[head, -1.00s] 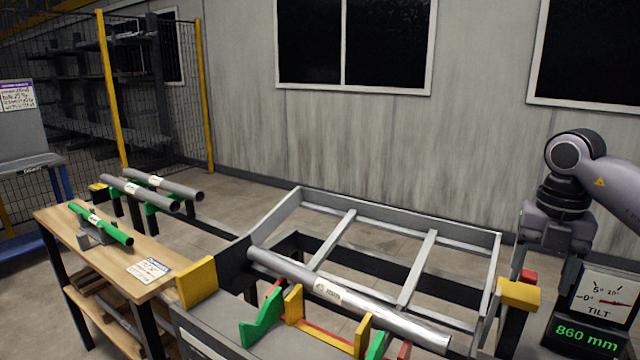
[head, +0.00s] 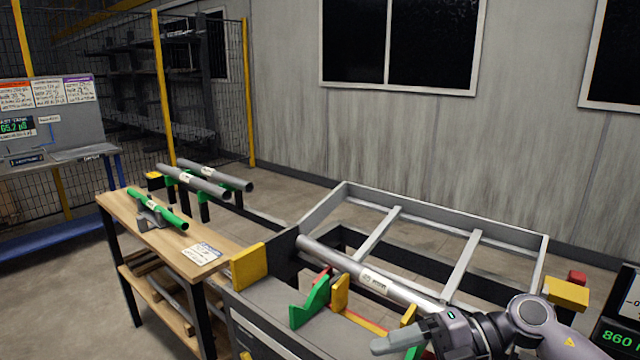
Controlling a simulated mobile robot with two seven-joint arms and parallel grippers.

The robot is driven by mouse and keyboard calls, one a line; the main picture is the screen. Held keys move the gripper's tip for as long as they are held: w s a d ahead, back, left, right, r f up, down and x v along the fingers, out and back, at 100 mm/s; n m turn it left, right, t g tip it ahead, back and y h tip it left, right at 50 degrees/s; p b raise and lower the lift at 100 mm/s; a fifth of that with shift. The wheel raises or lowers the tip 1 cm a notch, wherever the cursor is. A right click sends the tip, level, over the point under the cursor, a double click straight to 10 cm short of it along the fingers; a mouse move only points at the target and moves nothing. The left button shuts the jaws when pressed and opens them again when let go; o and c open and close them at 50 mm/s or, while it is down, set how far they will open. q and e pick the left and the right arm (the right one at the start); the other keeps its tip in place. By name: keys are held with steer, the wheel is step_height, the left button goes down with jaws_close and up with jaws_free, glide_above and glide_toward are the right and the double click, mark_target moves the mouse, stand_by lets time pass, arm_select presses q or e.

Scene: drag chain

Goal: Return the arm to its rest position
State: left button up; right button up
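My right arm comes in from the lower right, low over the front right of the machine. Its gripper (head: 392,343) points left at the bottom edge of the view; I cannot tell whether its fingers are open or shut, and I see nothing held. A labelled grey tube (head: 345,268) lies along the machine, by its yellow and green blocks. The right arm hides the tube's right end. My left gripper is not in view.
A grey tilted frame (head: 392,217) stands behind the tube. At left, a wooden table (head: 128,208) holds a green tube (head: 160,208) on a stand. Two grey tubes (head: 195,181) rest on green supports behind it. A display (head: 610,335) stands at far right.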

steer(key=s+d+f+m+t+h, duration=0.3)
steer(key=s+f+m+h, duration=0.1)
steer(key=f+m, duration=0.4)
steer(key=s+d+f+m+t+h, duration=0.2)
steer(key=s+f+m+t+h, duration=0.2)
steer(key=f+m, duration=0.5)
steer(key=s+d+f+m+t+h, duration=0.3)
steer(key=s+f+m, duration=0.4)
steer(key=m, duration=0.6)
steer(key=shift+d+f+t+h, duration=0.35)
steer(key=shift+f+t+h, duration=0.05)
steer(key=shift+f, duration=0.55)
